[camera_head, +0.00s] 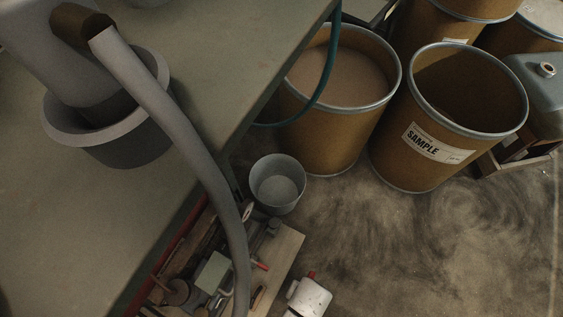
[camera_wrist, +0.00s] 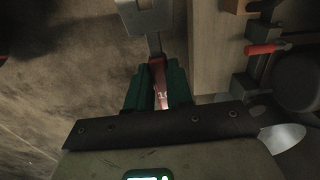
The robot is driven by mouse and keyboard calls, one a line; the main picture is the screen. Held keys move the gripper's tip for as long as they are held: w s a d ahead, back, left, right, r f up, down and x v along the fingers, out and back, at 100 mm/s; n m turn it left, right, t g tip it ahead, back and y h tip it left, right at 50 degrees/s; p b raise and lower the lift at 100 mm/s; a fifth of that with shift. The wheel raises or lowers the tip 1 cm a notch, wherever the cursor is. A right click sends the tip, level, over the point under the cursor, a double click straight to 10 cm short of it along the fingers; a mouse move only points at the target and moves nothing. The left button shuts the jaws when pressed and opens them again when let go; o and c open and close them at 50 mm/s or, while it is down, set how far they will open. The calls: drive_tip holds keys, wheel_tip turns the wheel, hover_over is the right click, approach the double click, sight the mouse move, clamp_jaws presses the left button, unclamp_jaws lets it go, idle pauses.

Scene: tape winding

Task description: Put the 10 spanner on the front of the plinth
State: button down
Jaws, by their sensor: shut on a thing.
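In the wrist view, the spanner (camera_wrist: 158,72) has a grey metal head at the top of the picture and a red handle with a white marking that starts with 1; the rest of the marking is hidden. My gripper (camera_wrist: 155,86) has dark green fingers shut on the red handle, one on each side. The spanner's head points away from my gripper. A pale wooden board (camera_wrist: 208,50) stands to the right of the spanner, apart from it. It seems to be the wooden board (camera_head: 283,262) in the head view. I cannot tell which thing is the plinth.
Tools and a red-handled tool (camera_wrist: 266,48) lie right of the board. In the head view, a grey bucket (camera_head: 277,186), an open drum (camera_head: 345,105) and a SAMPLE drum (camera_head: 440,130) stand beyond. A green-grey table (camera_head: 245,55) fills the left.

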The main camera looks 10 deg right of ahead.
drive_tip(key=shift+s+a+f, duration=0.15)
drive_tip(key=shift+s+f, duration=0.25)
drive_tip(key=shift+f, duration=0.2)
drive_tip(key=w+a+f+b, duration=0.3)
drive_tip(key=w+f+b, duration=0.15)
drive_tip(key=w, duration=0.35)
drive_tip(key=b, duration=0.4)
hover_over(280, 259)
drive_tip(key=f, duration=0.4)
drive_tip(key=shift+s+d+f, duration=0.15)
drive_tip(key=shift+s+f, duration=0.15)
drive_tip(key=shift+s, duration=0.1)
drive_tip(key=shift+w+f+b, duration=0.2)
drive_tip(key=shift+f+b, duration=0.15)
drive_tip(key=shift+b, duration=0.05)
drive_tip(key=shift+w+f+b, duration=0.15)
drive_tip(key=shift+f+b, duration=0.8)
drive_tip(key=shift+f, duration=0.6)
drive_tip(key=shift+f, duration=0.1)
drive_tip(key=c, duration=1)
unclamp_jaws()
